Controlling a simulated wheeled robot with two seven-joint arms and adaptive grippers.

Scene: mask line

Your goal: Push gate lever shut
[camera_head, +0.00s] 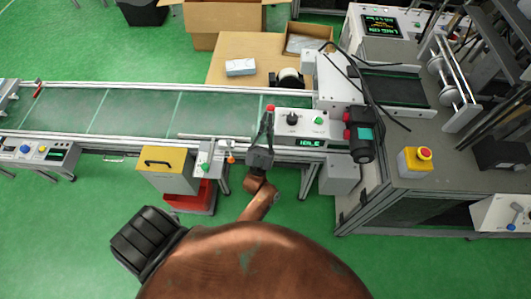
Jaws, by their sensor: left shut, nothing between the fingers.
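My left gripper (267,122) is shut and empty, at the front rail of the conveyor (140,112), close to the left end of a white control box (300,120) with an IDLE display. I cannot tell if it touches the box. A small orange-tipped part (231,158) stands just left of the gripper, beside a small box with a green button (205,160). A thin pale bar (213,136) lies along the conveyor's near side. I cannot tell for sure which part is the gate lever. My right gripper is not in view.
A yellow-topped bin (165,162) stands in front of the conveyor. A machine bench with a red emergency button (424,154) is at the right. A brown table (245,50) with a carton stands behind. A black ribbed object (145,240) is at the lower left.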

